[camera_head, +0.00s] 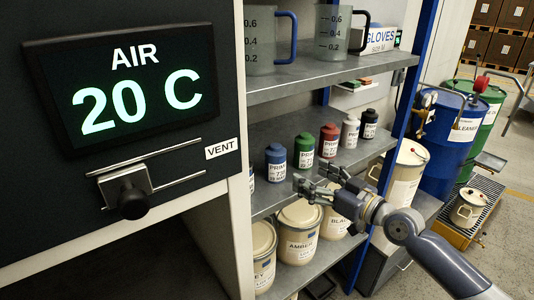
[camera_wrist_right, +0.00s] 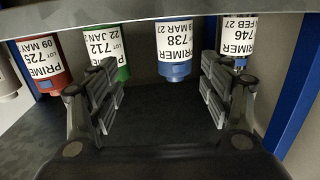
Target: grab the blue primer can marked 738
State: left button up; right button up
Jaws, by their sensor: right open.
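The blue primer can (camera_head: 275,163) stands upright on the middle shelf, left of the green can. In the right wrist view, where things appear upside down, the blue can (camera_wrist_right: 173,68) shows its label reading 738. My right gripper (camera_head: 312,178) is open and empty in front of the shelf, right of the blue can in the head view. In the right wrist view the blue can appears ahead, between the two spread fingers of the gripper (camera_wrist_right: 160,95), with no visible contact. My left gripper is not in view.
A green can 712 (camera_wrist_right: 107,48) and a can 746 (camera_wrist_right: 238,38) flank the blue one. A red can (camera_head: 328,141) and others stand further right. Large tins (camera_head: 299,232) fill the shelf below. A dark cabinet (camera_head: 120,200) stands at left.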

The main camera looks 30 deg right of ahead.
aim_at(268, 147)
jog(key=shift+n+y, duration=0.3)
jog(key=shift+y, duration=0.2)
jog(key=w+a+r, duration=0.1)
jog(key=w+r+p, duration=0.1)
jog(key=w, duration=0.1)
jog(key=w+a+r+p, duration=0.1)
jog(key=shift+w+a+r, duration=0.15)
jog(key=shift+a+r, duration=0.1)
jog(key=shift+a, duration=0.05)
jog(key=shift+w+a+p, duration=0.1)
jog(key=shift+w+p, duration=0.2)
jog(key=shift+p, duration=0.1)
jog(key=shift+w+a+f, duration=0.2)
jog(key=shift+w, duration=0.45)
jog(key=shift+w+r+p, duration=0.1)
jog(key=shift+w+p, duration=0.1)
jog(key=shift+p, duration=0.25)
jog(key=p+x, duration=0.2)
jog(key=x, duration=0.2)
jog(key=shift+w+a, duration=0.1)
jog(key=shift+w, duration=0.25)
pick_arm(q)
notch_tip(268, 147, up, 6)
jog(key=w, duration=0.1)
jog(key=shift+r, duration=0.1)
pick_arm(e)
jog(key=shift+c, duration=0.4)
